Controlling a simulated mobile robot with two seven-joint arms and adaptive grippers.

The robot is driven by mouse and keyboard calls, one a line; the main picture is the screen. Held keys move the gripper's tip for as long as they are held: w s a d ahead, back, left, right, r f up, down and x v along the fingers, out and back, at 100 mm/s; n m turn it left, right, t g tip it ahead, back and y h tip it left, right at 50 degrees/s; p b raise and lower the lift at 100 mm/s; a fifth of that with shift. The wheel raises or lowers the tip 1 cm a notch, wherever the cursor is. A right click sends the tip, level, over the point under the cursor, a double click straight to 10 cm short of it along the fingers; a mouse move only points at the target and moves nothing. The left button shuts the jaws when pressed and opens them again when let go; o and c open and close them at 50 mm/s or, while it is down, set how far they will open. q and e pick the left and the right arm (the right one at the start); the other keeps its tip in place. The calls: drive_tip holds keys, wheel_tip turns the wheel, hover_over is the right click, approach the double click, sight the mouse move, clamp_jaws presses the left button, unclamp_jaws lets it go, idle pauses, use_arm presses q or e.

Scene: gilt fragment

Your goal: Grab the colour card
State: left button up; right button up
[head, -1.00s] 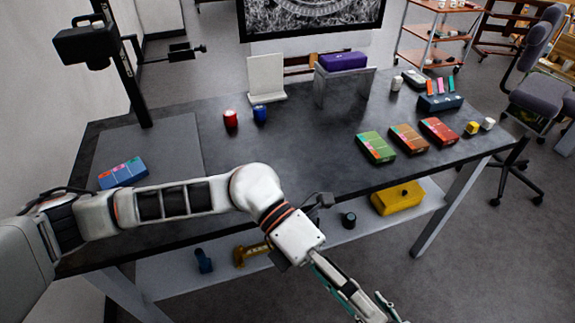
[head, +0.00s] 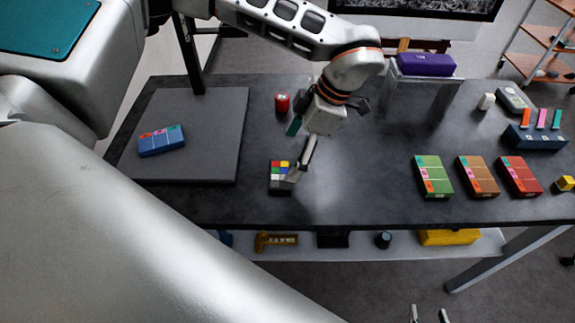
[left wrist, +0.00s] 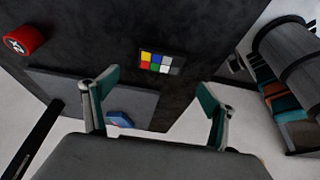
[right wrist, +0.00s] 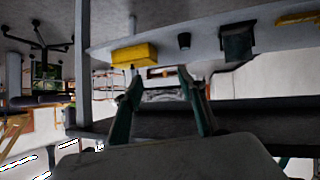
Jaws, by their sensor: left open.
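The colour card (head: 279,175), a small dark card with coloured and grey squares, lies on the dark table near its front edge. It also shows in the left wrist view (left wrist: 160,62), beyond my fingertips and not between them. My left gripper (head: 296,152) is open and empty, just right of the card in the head view; its fingers also show in the left wrist view (left wrist: 158,84). One finger overlaps the card's right edge in the head view; I cannot tell whether they touch. My right gripper (head: 428,314) is open and empty, low in front of the table.
A red can (head: 282,103) stands behind the card. A grey mat (head: 215,150) with a blue box (head: 161,140) lies to the left. Green (head: 433,177), brown (head: 477,177) and red (head: 519,176) boxes lie to the right. A lower shelf (head: 340,252) holds several objects.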

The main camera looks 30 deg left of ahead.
sight(280, 174)
use_arm(q)
drive_tip(key=x, duration=0.7)
drive_tip(key=shift+w+d+p, duration=0.1)
drive_tip(key=shift+d+p, duration=0.1)
drive_tip(key=shift+p, duration=0.2)
drive_tip(key=c, duration=1.2)
